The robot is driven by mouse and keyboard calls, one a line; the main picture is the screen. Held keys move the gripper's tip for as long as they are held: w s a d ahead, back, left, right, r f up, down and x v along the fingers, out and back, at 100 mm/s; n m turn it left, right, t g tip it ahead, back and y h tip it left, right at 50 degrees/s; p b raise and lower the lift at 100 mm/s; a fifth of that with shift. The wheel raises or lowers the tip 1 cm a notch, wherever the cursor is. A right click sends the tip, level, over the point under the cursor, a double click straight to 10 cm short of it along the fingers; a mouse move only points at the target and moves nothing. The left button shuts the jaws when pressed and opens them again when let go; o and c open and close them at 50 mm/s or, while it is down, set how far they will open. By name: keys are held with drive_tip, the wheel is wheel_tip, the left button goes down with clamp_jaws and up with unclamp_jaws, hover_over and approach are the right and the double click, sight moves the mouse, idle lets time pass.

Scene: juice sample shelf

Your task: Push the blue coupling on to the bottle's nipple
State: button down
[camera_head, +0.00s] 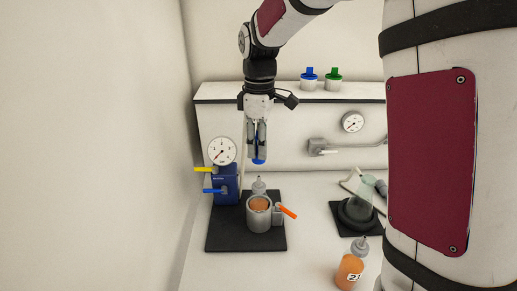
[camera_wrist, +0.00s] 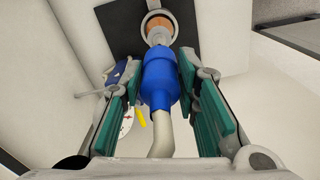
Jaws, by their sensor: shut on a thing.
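My gripper (camera_head: 259,147) points down and is shut on the blue coupling (camera_head: 259,161). In the wrist view the coupling (camera_wrist: 160,80) sits between the green finger pads, with a pale hose (camera_wrist: 160,133) running from its near end. Below it in the head view, the bottle's grey nipple (camera_head: 259,184) points up out of a metal cup (camera_head: 257,221). A gap shows between coupling and nipple there. In the wrist view the nipple (camera_wrist: 158,36) lies just beyond the coupling's far end, partly hidden by it. Orange shows inside the cup.
The cup stands on a black base (camera_head: 230,239) with an orange lever (camera_head: 287,212). A blue block (camera_head: 225,184) with a gauge (camera_head: 222,151) and yellow lever (camera_head: 204,170) stands left.

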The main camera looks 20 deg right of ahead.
drive_tip(key=shift+w+f+b, duration=0.1)
drive_tip(key=shift+f+b, duration=0.7)
drive_tip(key=shift+f, duration=1.45)
drive_tip(key=shift+r, duration=0.1)
drive_tip(key=shift+p, duration=0.35)
drive_tip(key=shift+f, duration=1.9)
drive_tip(key=c, duration=1.2)
unclamp_jaws()
drive_tip(key=shift+o, duration=0.2)
